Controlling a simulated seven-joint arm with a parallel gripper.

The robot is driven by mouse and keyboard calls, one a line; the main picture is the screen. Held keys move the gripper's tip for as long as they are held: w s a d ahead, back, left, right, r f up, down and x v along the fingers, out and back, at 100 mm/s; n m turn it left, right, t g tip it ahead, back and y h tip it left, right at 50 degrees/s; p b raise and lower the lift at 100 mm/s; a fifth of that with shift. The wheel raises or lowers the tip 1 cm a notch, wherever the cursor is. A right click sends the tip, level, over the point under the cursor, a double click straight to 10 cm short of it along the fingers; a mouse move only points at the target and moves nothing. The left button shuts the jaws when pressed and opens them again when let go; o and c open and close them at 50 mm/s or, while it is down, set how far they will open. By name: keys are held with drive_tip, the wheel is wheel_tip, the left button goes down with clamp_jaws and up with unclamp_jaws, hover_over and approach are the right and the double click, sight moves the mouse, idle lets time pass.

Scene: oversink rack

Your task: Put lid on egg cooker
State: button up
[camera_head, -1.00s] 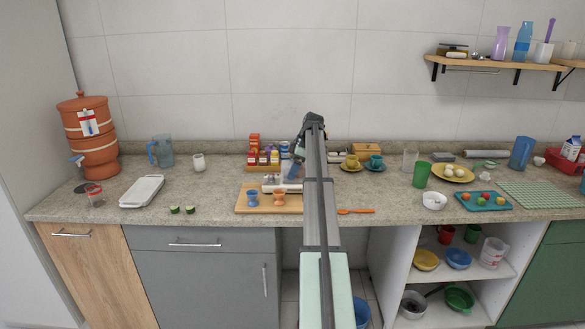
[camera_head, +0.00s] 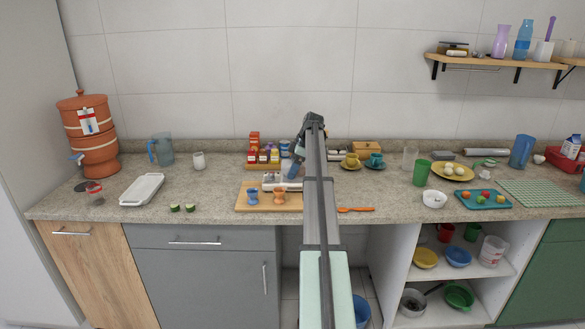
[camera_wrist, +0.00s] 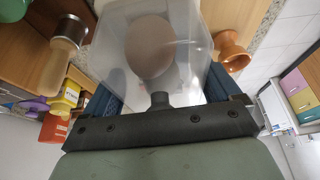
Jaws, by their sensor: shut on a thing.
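My gripper (camera_wrist: 160,90) is shut on the clear lid (camera_wrist: 185,30), which sits between its two blue fingers in the wrist view. A round brown shape shows through the lid; I cannot tell what it is. In the head view my gripper (camera_head: 293,171) is over the back right of the wooden board (camera_head: 240,204). The white egg cooker (camera_head: 270,186) is on that board, just left of and below the gripper. My arm hides part of this area, and I cannot tell whether the lid touches the cooker.
A blue egg cup (camera_head: 252,197) and an orange egg cup (camera_head: 279,197) stand at the board's front. Several spice bottles (camera_head: 263,156) stand behind. An orange spoon (camera_head: 356,209) lies to the right.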

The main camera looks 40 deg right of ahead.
drive_tip(key=o, duration=0.8)
drive_tip(key=v, duration=1.3)
drive_tip(key=shift+s+d+r, duration=0.15)
drive_tip(key=shift+r, duration=0.2)
